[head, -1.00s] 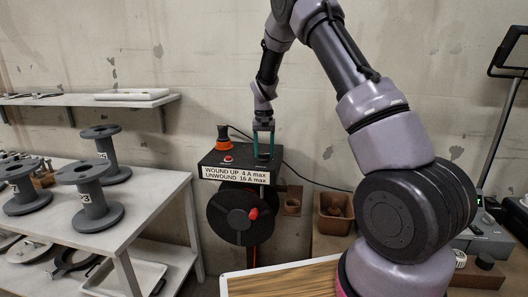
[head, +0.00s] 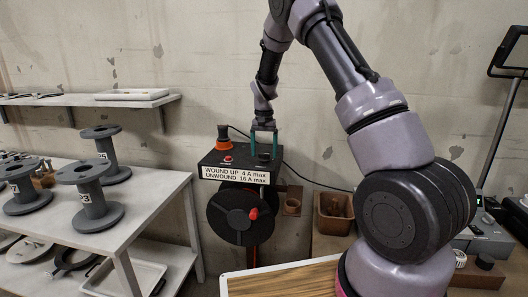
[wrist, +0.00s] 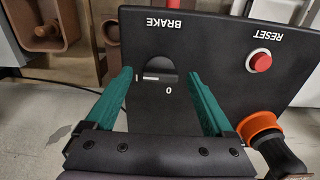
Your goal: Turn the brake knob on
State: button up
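The brake knob (wrist: 162,70) is a black dial on the top of a black box, below the BRAKE lettering in the wrist view. A white line on it lies roughly level, towards the left, where a mark seems to stand; a 0 is printed below it. My gripper (wrist: 160,72) is open, with one green finger on each side of the knob and a visible gap to each. In the head view my gripper (head: 264,143) points down over the right part of the box (head: 213,158). Whether the fingertips touch the panel is unclear.
A red RESET button (wrist: 260,61) and an orange-collared plug (wrist: 262,130) are on the same panel. A black reel (head: 238,222) hangs under the box's label. A bench with grey spools (head: 92,200) stands left; a brown bin (head: 333,222) stands right.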

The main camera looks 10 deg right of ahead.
notch_tip(320, 180, up, 11)
dwell(0.8)
jog(key=shift+f, duration=0.1)
jog(key=s+d+r+t+y, duration=0.1)
jog(key=s+d+r+t, duration=0.1)
jog(key=s+r, duration=0.65)
jog(key=s+d+r+t+y, duration=0.1)
jog(key=s+d+r, duration=0.2)
jog(key=s+r, duration=0.55)
jog(key=s+t, duration=0.4)
jog(key=s, duration=1.4)
jog(key=shift+s+d+r, duration=0.3)
jog(key=shift+d, duration=0.1)
